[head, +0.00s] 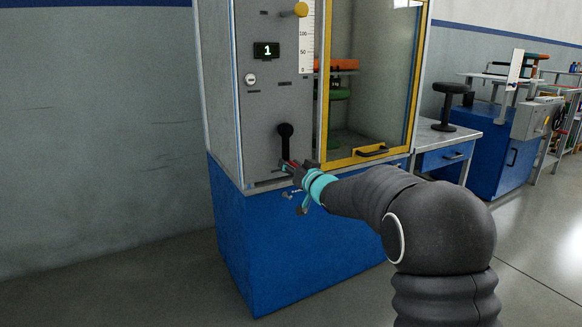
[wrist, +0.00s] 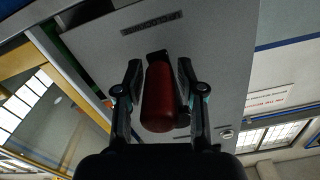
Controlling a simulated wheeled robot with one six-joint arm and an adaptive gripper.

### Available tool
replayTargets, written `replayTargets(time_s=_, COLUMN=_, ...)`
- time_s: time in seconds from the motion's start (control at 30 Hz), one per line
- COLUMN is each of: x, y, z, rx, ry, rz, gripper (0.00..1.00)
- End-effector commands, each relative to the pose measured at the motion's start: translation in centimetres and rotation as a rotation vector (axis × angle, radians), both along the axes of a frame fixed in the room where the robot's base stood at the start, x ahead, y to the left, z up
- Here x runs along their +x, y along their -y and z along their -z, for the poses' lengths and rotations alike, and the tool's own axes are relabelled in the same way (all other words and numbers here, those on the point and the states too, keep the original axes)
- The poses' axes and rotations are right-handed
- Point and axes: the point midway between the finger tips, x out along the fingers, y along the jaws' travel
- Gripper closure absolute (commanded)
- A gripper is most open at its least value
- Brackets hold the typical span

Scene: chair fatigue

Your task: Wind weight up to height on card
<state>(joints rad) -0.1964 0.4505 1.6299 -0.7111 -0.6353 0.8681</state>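The grey test cabinet (head: 265,100) has a black crank hub (head: 285,130) low on its front. A red crank handle (wrist: 160,95) lies between the two fingers of my gripper (wrist: 160,78) in the wrist view, with narrow gaps seemingly visible on both sides. In the head view my gripper (head: 293,166) is just below the hub and largely covers the handle. A scale strip (head: 306,40) marked 0, 50 and 100 runs up the front. Orange (head: 341,65) and green (head: 340,94) weight-like parts show beside it, behind the yellow frame. I cannot identify a height card.
A display (head: 267,50) reads 1. The yellow-framed door (head: 368,155) looks closed. A side bench (head: 450,138) stands to the right with a black stool-like object (head: 448,105). Floor at left is clear.

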Motion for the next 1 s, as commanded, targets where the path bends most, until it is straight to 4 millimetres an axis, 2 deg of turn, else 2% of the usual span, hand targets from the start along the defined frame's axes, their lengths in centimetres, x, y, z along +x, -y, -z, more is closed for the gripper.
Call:
replayTargets(time_s=0.03, x=0.0, y=0.0, z=0.0, rx=0.000, ry=0.000, rz=0.000, gripper=0.82)
replayTargets(time_s=0.1, x=0.0, y=0.0, z=0.0, rx=0.000, ry=0.000, rz=0.000, gripper=0.99)
replayTargets(time_s=0.13, x=0.0, y=0.0, z=0.0, rx=0.000, ry=0.000, rz=0.000, gripper=1.00)
replayTargets(time_s=0.63, x=-0.4, y=-0.6, z=-0.3, rx=0.061, ry=-0.042, rz=0.000, gripper=1.00)
replayTargets(time_s=1.0, x=-2.2, y=-3.4, z=-1.2, rx=0.301, ry=-0.207, rz=-0.008, gripper=1.00)
